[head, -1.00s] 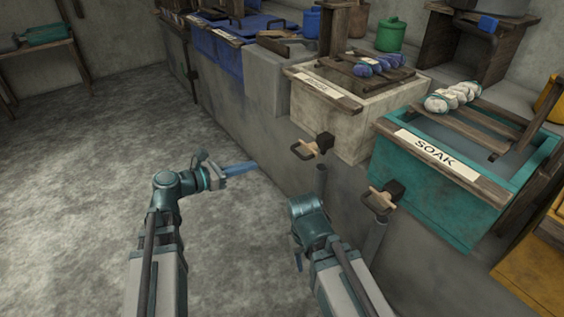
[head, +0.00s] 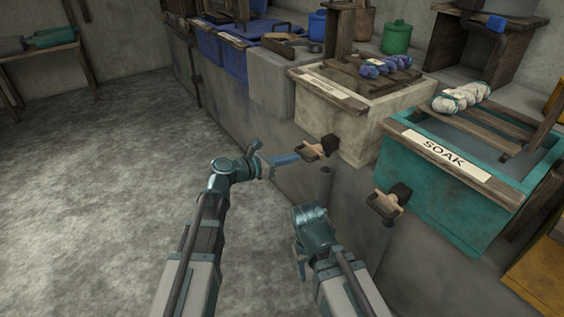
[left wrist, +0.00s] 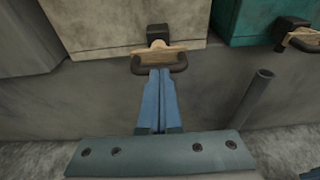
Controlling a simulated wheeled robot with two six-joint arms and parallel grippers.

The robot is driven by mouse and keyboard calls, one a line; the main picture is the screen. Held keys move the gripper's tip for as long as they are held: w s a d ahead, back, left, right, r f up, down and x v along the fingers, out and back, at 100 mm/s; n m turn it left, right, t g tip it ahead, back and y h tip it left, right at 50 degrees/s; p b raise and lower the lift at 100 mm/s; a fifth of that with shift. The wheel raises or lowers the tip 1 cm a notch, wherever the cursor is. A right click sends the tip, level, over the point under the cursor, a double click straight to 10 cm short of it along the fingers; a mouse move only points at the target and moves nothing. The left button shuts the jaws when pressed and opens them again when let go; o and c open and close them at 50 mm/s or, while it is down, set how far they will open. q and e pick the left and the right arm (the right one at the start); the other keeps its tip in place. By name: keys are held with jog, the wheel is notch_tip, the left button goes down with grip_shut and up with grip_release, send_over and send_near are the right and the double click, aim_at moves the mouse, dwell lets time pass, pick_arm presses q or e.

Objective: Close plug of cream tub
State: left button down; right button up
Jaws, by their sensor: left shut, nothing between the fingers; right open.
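The cream tub (head: 332,121) stands on the grey ledge. Its plug (head: 315,149), a wooden piece with a dark loop handle, sticks out low on the tub's front. The plug also shows in the left wrist view (left wrist: 159,57), straight ahead of the fingertips. My left gripper (head: 296,157) is shut and empty. Its blue fingertips (left wrist: 159,72) are at the dark loop; I cannot tell whether they touch it. My right gripper (head: 302,271) hangs low below the plug, mostly hidden by its own arm; it is open.
A teal tub (head: 420,190) marked SOAK stands to the right, with a similar plug (head: 387,200). A grey upright pipe (head: 325,183) rises just below and right of the cream tub's plug. Blue tubs (head: 235,57) stand farther back. The floor at left is clear.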

pick_arm(q)
jog(key=shift+w+d, duration=0.1)
jog(key=shift+d, duration=0.05)
jog(key=x, duration=0.3)
jog(key=shift+w+r, duration=0.1)
jog(key=shift+r, duration=0.15)
jog(key=shift+w+d+r, duration=0.1)
jog(key=shift+d, duration=0.05)
pick_arm(e)
jog(key=shift+a, duration=0.1)
pick_arm(q)
jog(key=shift+s, duration=0.2)
jog(key=p, duration=0.3)
send_near(301, 154)
jog(key=v, duration=0.4)
jog(key=shift+s+a+r, duration=0.1)
jog(key=shift+s+a, duration=0.1)
jog(key=shift+s, duration=0.1)
pick_arm(e)
jog(key=a+r, duration=0.1)
jog(key=r, duration=0.1)
jog(key=shift+s+a+r, duration=0.15)
jog(key=shift+a+r, duration=0.2)
jog(key=shift+a, duration=0.05)
